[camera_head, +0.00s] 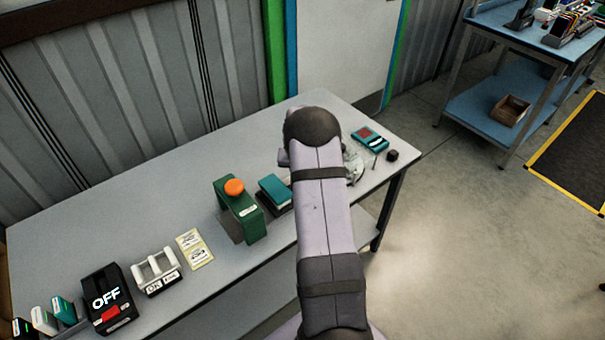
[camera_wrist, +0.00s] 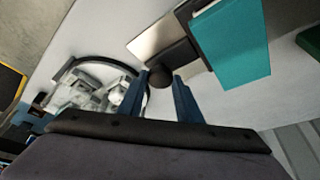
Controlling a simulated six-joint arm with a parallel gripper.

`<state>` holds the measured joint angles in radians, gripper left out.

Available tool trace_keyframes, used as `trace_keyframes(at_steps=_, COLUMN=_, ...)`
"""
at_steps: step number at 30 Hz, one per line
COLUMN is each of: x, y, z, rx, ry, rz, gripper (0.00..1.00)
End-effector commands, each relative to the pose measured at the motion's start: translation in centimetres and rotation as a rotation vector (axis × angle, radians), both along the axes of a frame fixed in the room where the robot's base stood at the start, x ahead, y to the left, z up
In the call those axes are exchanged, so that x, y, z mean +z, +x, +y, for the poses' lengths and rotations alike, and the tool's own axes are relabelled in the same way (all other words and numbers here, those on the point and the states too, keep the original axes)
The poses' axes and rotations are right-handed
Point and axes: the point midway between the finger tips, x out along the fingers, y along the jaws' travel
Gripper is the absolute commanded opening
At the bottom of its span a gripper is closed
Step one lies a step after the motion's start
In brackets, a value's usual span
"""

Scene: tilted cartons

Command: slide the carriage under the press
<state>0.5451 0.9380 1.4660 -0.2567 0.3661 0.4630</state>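The press (camera_head: 240,212) is a green frame with an orange knob on top, standing on the bench. The carriage (camera_head: 274,190), a teal block on a dark base, stands just right of the press, outside it. In the wrist view the carriage (camera_wrist: 232,42) has a dark round knob (camera_wrist: 160,78) on its near side. The press edge (camera_wrist: 311,42) shows at the far right there. My gripper (camera_wrist: 160,76) has its two blue fingers apart, one on each side of the knob; whether they touch it I cannot tell. In the head view my arm hides the gripper.
A round grey fixture (camera_wrist: 100,90) lies left of my fingers. On the bench (camera_head: 120,215) stand an OFF switch box (camera_head: 107,298), a white holder (camera_head: 157,270) and a yellow label card (camera_head: 194,249), left of the press. A teal device (camera_head: 370,139) lies at the right end.

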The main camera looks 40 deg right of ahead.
Motion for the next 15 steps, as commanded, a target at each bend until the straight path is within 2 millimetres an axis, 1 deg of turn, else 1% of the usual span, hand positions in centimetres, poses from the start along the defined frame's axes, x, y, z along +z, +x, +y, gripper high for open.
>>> trace_keyframes(at_steps=2, x=0.0, y=0.0, z=0.0, rx=0.000, ry=0.000, rz=0.000, gripper=0.00)
trace_keyframes(at_steps=5, x=-0.1, y=0.1, z=0.6, rx=0.000, ry=0.000, rz=-0.001, gripper=0.00)
trace_keyframes(at_steps=8, x=-0.3, y=0.2, z=2.2, rx=0.005, ry=-0.001, rz=-0.001, gripper=0.00)
trace_keyframes(at_steps=12, x=-0.5, y=0.3, z=5.4, rx=0.007, ry=-0.001, rz=-0.003, gripper=0.00)
trace_keyframes(at_steps=15, x=-0.4, y=0.3, z=7.1, rx=0.006, ry=-0.001, rz=-0.003, gripper=0.00)
